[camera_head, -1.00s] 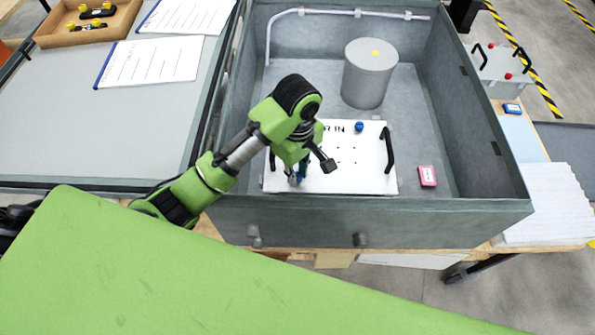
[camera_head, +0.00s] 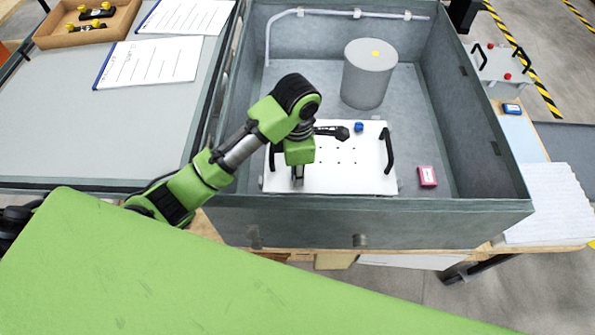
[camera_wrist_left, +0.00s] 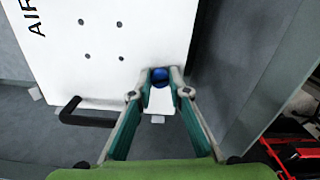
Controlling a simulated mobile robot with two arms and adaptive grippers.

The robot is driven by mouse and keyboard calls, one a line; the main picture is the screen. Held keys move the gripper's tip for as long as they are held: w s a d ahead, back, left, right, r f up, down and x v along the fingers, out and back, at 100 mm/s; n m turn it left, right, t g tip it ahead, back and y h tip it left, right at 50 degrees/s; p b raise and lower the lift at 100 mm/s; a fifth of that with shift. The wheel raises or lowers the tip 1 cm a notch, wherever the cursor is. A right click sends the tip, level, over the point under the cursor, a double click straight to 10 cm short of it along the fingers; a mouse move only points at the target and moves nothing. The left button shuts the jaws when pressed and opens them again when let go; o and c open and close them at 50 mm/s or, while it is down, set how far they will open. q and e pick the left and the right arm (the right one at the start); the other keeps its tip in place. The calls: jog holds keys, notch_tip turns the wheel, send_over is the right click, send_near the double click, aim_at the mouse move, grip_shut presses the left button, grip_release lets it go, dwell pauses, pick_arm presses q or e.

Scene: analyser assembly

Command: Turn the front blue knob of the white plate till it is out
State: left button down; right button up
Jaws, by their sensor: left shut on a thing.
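The white plate (camera_head: 355,180) lies flat in the grey open box, with black handles at its left and right sides. Its front blue knob (camera_wrist_left: 160,77) shows between my fingertips in the left wrist view; the gripper hides it in the head view. My left gripper (camera_head: 298,180) points down at the plate's front left part and is shut on this knob. The fingertips (camera_wrist_left: 161,88) touch it from both sides. The knob appears still at the plate; any small lift cannot be told. A second blue knob (camera_head: 359,127) stands at the plate's back edge.
A grey cylinder (camera_head: 368,75) stands behind the plate. A pink box (camera_head: 427,176) lies to its right. The box's front wall (camera_head: 370,220) is close to the gripper. A pipe (camera_head: 330,12) runs along the back wall. A wooden tray (camera_head: 125,20) sits at the far left.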

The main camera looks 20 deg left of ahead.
pick_arm(q)
jog(key=shift+s+f+n, duration=0.15)
jog(key=shift+n, duration=0.7)
jog(key=shift+s+f+n, duration=0.1)
jog(key=shift+n, duration=0.75)
jog(key=c, duration=2.1)
grip_release()
jog(key=shift+o, duration=1)
jog(key=shift+w, duration=0.2)
jog(key=shift+r, duration=0.1)
